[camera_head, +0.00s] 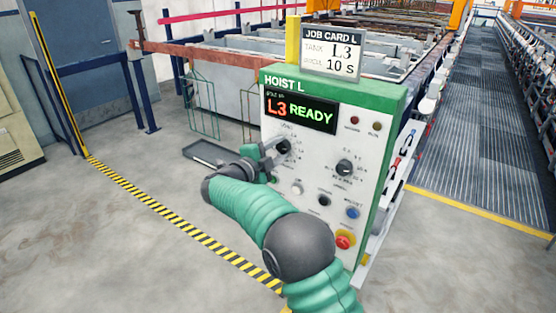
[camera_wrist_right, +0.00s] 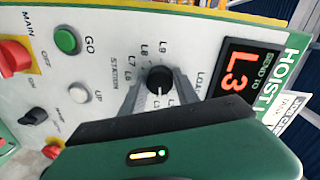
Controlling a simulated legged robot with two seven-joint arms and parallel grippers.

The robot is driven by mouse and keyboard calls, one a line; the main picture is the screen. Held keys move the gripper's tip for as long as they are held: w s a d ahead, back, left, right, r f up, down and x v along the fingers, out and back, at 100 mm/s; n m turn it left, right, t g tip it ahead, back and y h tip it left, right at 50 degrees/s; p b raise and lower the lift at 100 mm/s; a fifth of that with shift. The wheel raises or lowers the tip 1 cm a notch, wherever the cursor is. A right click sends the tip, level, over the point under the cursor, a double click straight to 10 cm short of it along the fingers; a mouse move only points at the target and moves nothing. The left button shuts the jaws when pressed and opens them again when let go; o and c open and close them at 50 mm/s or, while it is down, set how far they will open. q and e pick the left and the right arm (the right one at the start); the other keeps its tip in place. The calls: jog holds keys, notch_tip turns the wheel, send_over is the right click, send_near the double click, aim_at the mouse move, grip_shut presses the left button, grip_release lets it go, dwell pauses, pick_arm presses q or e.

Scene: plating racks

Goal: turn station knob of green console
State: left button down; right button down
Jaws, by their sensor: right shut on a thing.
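The green console (camera_head: 385,135), headed HOIST L, stands in the middle of the head view with a white front panel. Its display (camera_head: 300,111) reads L3 READY; in the wrist view the display (camera_wrist_right: 237,83) shows L3. The black station knob (camera_head: 283,146) is at the panel's upper left. In the wrist view the station knob (camera_wrist_right: 159,77) sits between the fingers of my right gripper (camera_wrist_right: 160,88), which is shut on it. The knob's white mark points down in that view; my gripper hides some of the dial labels. My left gripper is not in view.
A job card (camera_head: 332,53) above the console reads TANK L3 and 10 S. A second black knob (camera_head: 344,167), several buttons and a red main switch (camera_head: 345,241) are on the panel. A dark tray (camera_head: 207,152) lies on the floor behind my right arm.

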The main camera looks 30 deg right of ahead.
jog(key=shift+a+f+m+b, duration=0.15)
jog(key=shift+f+m+b, duration=0.3)
jog(key=shift+m+b, duration=0.25)
jog(key=shift+s, duration=0.1)
jog(key=c, duration=1.3)
grip_release()
jog(key=shift+c, duration=0.2)
jog(key=o, duration=0.4)
jog(key=shift+r, duration=0.3)
jog(key=b+v, duration=0.1)
jog(key=v, duration=1.6)
jog(key=shift+b, duration=0.4)
